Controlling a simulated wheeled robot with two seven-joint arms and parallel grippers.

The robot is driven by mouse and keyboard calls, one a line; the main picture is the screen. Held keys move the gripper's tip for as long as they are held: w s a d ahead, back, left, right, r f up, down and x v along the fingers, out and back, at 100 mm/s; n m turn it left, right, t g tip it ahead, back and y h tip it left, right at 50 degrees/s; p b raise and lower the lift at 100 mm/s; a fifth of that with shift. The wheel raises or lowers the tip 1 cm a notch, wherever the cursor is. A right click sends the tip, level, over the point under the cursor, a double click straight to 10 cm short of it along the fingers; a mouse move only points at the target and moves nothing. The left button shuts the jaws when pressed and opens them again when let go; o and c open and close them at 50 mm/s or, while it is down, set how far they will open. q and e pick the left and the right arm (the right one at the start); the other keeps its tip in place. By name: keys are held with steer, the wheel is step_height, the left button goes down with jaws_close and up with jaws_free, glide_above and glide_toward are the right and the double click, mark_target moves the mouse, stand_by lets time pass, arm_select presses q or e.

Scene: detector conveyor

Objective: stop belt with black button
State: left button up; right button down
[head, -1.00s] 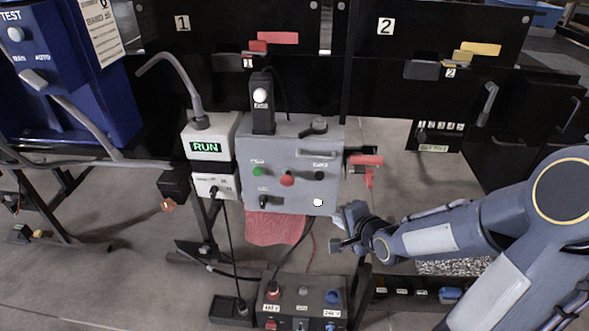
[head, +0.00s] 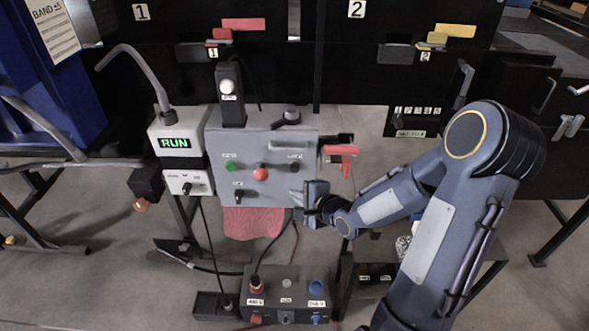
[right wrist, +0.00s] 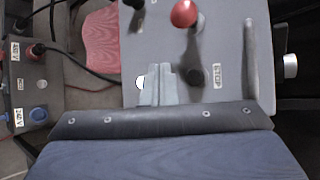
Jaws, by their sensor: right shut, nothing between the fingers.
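The grey control box (head: 215,140) carries a green button (head: 232,167), a red button (head: 260,173) and a black button (head: 295,166) in a row. In the right wrist view the black button (right wrist: 195,77) lies beside a small label, right of my fingers. My right gripper (head: 297,194) is shut and empty at the box's lower right, just below the black button. Its fingers (right wrist: 157,75) partly cover a white round spot (right wrist: 140,82). I cannot tell whether they touch the face. The display (head: 175,143) reads RUN. My left gripper is out of view.
A black selector (head: 239,195) sits at the box's lower left. A red padlock-like tag (head: 341,155) hangs at its right edge. A pink cloth (head: 252,222) hangs below. A socket box (head: 287,288) with cables stands on the floor in front.

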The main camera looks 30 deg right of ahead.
mark_target(291, 172)
steer(key=w+d+p, duration=0.1)
steer(key=w+d, duration=0.2)
steer(key=w, duration=0.2)
steer(key=shift+w+d+p, duration=0.25)
steer(key=shift+w+p, duration=0.1)
steer(key=shift+p, duration=0.05)
stand_by(1.8)
steer(key=shift+w+d+p, duration=0.2)
steer(key=shift+w+p, duration=0.15)
steer(key=shift+w+d+p, duration=0.3)
steer(key=shift+w+p, duration=0.05)
steer(key=shift+w, duration=0.1)
stand_by(0.7)
steer(key=shift+s+a, duration=0.5)
steer(key=shift+s, duration=0.3)
